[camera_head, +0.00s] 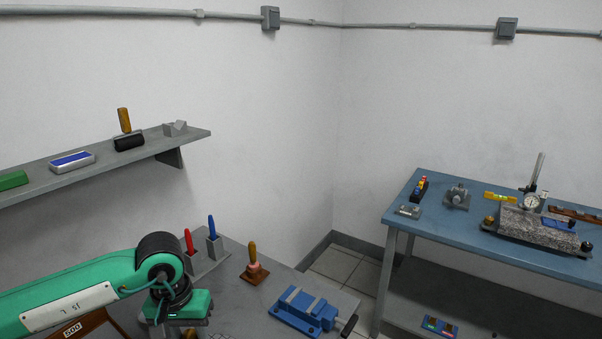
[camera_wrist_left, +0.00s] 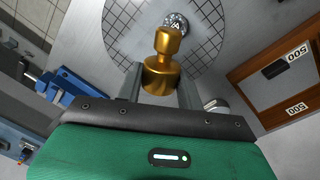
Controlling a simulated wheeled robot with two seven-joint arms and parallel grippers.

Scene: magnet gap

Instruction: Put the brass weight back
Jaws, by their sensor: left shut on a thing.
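The brass weight (camera_wrist_left: 160,75) is a golden, knobbed cylinder. It sits between the two fingers of my left gripper (camera_wrist_left: 160,88), which is shut on it, in the left wrist view. Below or behind it is a round light plate with a grid pattern (camera_wrist_left: 205,50). A small dark marked disc (camera_wrist_left: 175,22) shows just beyond the weight's knob. I cannot tell whether the weight touches the plate. In the head view my left wrist is at the bottom left, and the fingertips are out of clear sight. A wooden box labelled 500 (camera_wrist_left: 268,70) lies right of the weight.
The blue vise (camera_head: 305,309) stands on the grey bench (camera_head: 225,293), near a wooden-handled stamp (camera_head: 254,268) and a holder with red and blue handles (camera_head: 205,262). A silver cylinder (camera_wrist_left: 216,106) is close to the right finger. A blue table (camera_head: 450,218) with instruments stands at right.

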